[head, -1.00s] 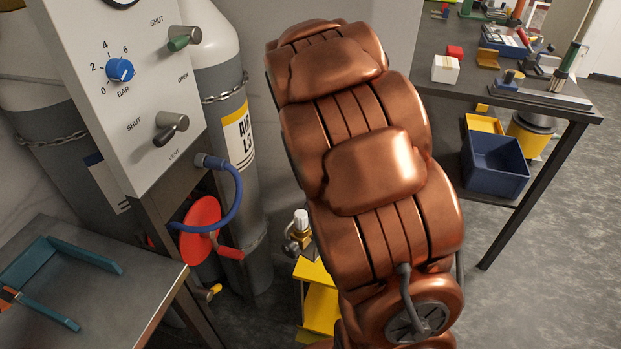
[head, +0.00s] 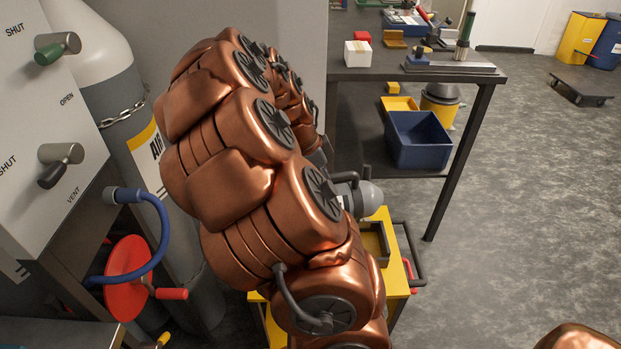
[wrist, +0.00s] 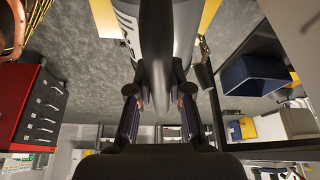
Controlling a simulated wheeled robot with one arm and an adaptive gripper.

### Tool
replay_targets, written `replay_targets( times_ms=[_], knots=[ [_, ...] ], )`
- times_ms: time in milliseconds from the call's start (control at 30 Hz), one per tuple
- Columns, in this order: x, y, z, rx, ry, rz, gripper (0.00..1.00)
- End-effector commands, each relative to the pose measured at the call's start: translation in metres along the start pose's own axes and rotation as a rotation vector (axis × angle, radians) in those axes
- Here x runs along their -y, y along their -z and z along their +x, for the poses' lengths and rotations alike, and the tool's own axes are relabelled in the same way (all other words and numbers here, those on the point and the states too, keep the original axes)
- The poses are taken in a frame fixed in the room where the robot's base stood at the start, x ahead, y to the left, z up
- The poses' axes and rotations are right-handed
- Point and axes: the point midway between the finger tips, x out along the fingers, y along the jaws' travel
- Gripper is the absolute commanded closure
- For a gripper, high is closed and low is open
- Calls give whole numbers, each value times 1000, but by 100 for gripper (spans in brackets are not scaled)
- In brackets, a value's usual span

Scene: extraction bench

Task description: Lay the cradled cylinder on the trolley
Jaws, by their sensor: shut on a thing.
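A grey cylinder (wrist: 158,45) with dark markings lies lengthwise between the fingers of my gripper (wrist: 160,92) in the wrist view. My gripper is shut on it. In the head view, the cylinder's rounded grey end (head: 369,198) shows past my arm, over the yellow trolley (head: 396,280). My arm hides the rest of the cylinder and most of the trolley. A dark-edged holder (head: 376,243) shows on the trolley top below the cylinder. I cannot tell whether the cylinder touches the trolley.
A dark bench (head: 400,75) with small items stands behind, with a blue bin (head: 420,138) below. A gas panel (head: 45,130), a grey bottle (head: 150,140) and a red hose reel (head: 128,272) are at left.

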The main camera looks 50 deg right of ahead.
Motion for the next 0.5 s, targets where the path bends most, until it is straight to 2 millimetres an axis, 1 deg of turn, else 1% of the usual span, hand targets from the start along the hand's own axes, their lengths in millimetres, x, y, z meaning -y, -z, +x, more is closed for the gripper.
replay_targets(
  times_ms=[33, 200, 500],
  knots=[
    [-2, 6, 4, -4, -12, 35, 100],
    [-9, 16, 11, -4, -46, 125, 100],
    [-14, 25, 16, -3, -70, 183, 100]
  ],
)
